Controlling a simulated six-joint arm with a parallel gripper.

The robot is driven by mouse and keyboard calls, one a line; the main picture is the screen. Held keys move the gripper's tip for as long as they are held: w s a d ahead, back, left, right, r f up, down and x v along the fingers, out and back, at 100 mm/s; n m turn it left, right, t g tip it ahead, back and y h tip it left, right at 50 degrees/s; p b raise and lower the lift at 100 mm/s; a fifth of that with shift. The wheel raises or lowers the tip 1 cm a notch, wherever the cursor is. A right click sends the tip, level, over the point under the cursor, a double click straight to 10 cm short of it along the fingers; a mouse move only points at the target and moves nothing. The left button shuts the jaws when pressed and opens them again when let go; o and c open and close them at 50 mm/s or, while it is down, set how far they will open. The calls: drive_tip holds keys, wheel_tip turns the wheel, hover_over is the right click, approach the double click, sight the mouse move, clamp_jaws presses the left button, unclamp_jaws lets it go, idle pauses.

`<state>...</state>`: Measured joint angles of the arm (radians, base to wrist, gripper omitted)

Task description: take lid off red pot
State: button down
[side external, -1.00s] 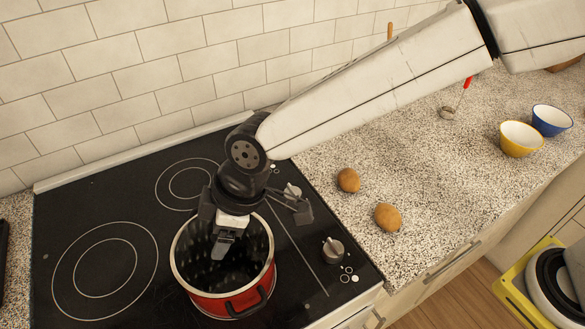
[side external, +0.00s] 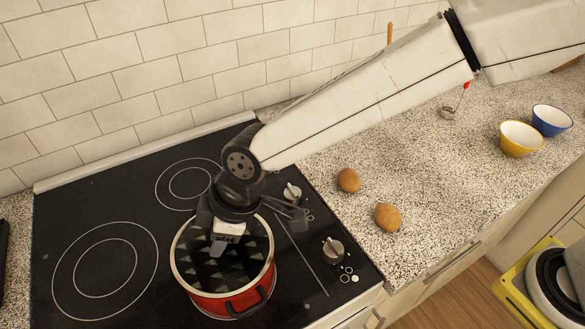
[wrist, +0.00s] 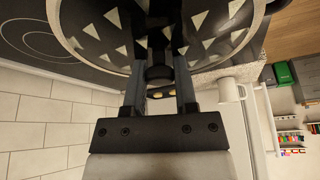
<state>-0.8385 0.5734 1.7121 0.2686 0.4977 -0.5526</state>
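The red pot (side external: 226,304) stands on the front right of the black stovetop. A dark round surface with pale triangular patches (side external: 205,275) fills its silver rim; it looks like the lid, but I cannot tell whether that is glass or reflection. My gripper (side external: 225,248) is over the pot's middle, tilted, with its fingertips low at that surface. In the wrist view, a dark knob (wrist: 159,73) is between my two fingers, with little or no gap on either side. I cannot tell whether the fingers press on it. The pot's far side is partly hidden by my gripper.
Stove knobs (side external: 333,250) are close on the right. Two brown potatoes (side external: 388,218) lie on the speckled counter. A yellow bowl (side external: 521,140) and a blue bowl (side external: 552,120) stand farther right. The tiled wall (side external: 150,85) is behind. The left stovetop is clear.

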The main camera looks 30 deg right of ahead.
drive_tip(key=shift+r, duration=0.1)
idle(0.3)
drive_tip(key=shift+r, duration=0.75)
drive_tip(key=s+d+r, duration=0.9)
drive_tip(key=s+r, duration=0.1)
drive_tip(key=r, duration=0.1)
drive_tip(key=shift+s+d+r, duration=0.15)
drive_tip(key=shift+s+d, duration=0.05)
drive_tip(key=shift+d, duration=0.05)
drive_tip(key=shift+w, duration=0.15)
